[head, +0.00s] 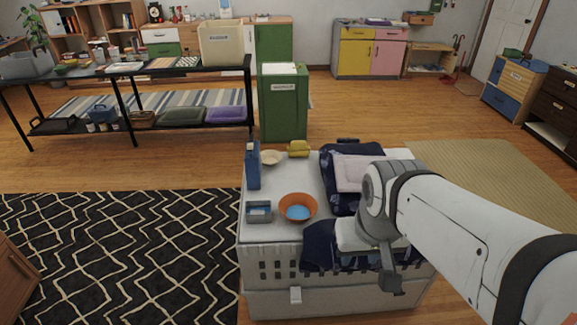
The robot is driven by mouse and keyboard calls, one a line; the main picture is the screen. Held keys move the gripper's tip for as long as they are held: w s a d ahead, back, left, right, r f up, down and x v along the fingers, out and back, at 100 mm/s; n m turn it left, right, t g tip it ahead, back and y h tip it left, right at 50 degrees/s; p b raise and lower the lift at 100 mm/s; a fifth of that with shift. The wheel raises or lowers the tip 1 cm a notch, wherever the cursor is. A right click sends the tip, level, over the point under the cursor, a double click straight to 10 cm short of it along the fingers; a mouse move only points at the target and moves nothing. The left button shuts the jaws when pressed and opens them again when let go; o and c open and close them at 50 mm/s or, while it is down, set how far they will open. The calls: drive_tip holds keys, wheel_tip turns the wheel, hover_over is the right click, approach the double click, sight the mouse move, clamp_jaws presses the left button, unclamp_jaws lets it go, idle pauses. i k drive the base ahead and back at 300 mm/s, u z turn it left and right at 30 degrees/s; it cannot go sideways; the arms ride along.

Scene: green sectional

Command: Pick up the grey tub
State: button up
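A small grey tub (259,213) with something blue inside stands near the front left of the white top of a large crate (268,232). A larger grey bin (27,64) sits on the black shelf table at the far left. My gripper (390,281) is at the front right of the crate, to the right of and lower in the picture than the small tub, and apart from it. It points down, and its fingers are not clear enough to tell open from shut. I see nothing held in it.
An orange bowl (298,207) stands just right of the small tub. A tall blue carton (253,165), a cream bowl (272,158) and a yellow item (299,149) stand behind. Dark blue cloth (335,203) covers the right side. Open floor lies left, with a black patterned rug (120,250).

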sight(256, 212)
drive_tip(key=u, duration=0.35)
drive_tip(key=i, duration=0.9)
drive_tip(key=u, duration=0.25)
